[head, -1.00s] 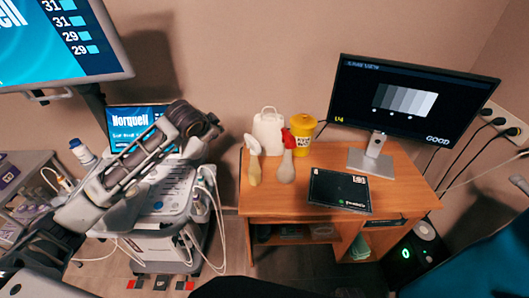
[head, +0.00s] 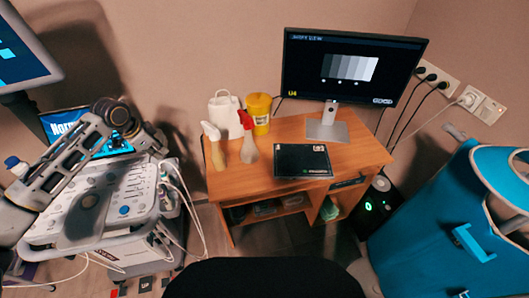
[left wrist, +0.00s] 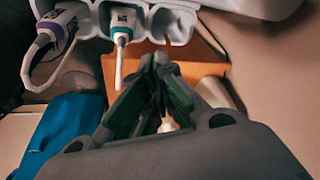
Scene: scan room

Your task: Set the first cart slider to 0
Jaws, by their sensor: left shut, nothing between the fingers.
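The cart (head: 40,232) stands at the left in the head view, with a white control panel (head: 124,194) full of small knobs and keys. Its sliders are too small to tell apart, and I cannot read a setting. My left arm crosses the panel's far left part and hides some of it. My left gripper (head: 150,140) is above the panel's far edge, in front of the cart's screen (head: 66,127). In the left wrist view the left gripper's dark green fingers (left wrist: 155,80) are shut and empty, near the cart's probe holders (left wrist: 172,22). My right gripper is not in view.
Probes (left wrist: 122,25) with cables hang at the cart's side. A wooden desk (head: 230,190) to the right holds spray bottles (head: 249,150), a yellow tub (head: 259,115), a black tablet (head: 303,160) and a monitor (head: 345,68). A teal chair-like thing (head: 430,235) stands at the right.

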